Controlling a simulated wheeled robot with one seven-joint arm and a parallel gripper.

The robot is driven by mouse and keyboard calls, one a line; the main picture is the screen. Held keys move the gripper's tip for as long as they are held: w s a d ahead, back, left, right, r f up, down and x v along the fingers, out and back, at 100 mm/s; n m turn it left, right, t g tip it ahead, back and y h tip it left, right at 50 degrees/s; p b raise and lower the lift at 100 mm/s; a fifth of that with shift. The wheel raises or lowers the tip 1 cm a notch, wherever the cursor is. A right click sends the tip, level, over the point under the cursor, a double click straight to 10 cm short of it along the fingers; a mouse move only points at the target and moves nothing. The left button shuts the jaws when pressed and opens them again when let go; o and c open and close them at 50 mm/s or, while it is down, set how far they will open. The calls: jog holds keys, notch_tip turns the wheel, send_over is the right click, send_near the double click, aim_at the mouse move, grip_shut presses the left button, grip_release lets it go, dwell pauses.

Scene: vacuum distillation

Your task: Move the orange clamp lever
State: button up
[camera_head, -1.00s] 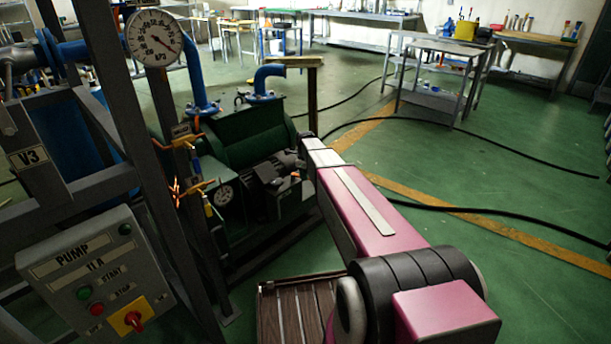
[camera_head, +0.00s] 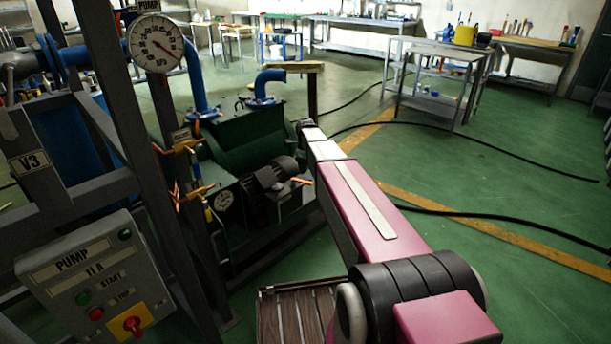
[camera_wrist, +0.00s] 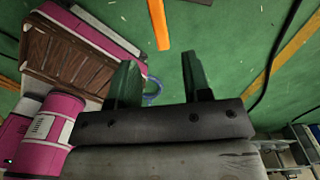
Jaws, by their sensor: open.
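The orange clamp lever (camera_wrist: 159,25) is a flat orange bar at the top of the wrist view, ahead of my fingers and apart from them. In the head view, a short orange piece (camera_head: 301,181) beside the dark motor looks like the same lever, seen small next to my arm. My gripper (camera_wrist: 158,58) is open, with two dark green-grey fingers spread apart and nothing between them. The lever lines up roughly with the gap between the fingertips. In the head view, my fingers cannot be made out at the far end of my arm.
The green pump unit (camera_head: 250,138) and dark motor (camera_head: 268,183) stand left of my arm. A grey frame bears a pressure gauge (camera_head: 155,43) and a pump switch box (camera_head: 97,280). Black hoses (camera_head: 480,213) cross the green floor at right. The floor there is mostly clear.

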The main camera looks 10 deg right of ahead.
jog(key=shift+r, duration=1.8)
jog(key=s+f+n, duration=0.3)
jog(key=s+n, duration=0.5)
jog(key=s, duration=0.2)
jog(key=s+f+n, duration=0.2)
jog(key=s+n, duration=0.6)
jog(key=s, duration=0.2)
jog(key=s+f+n, duration=0.3)
jog(key=s+n, duration=0.5)
jog(key=s, duration=0.2)
jog(key=shift+d+f+n, duration=0.2)
jog(key=shift+f+n, duration=0.15)
jog(key=shift+n, duration=0.05)
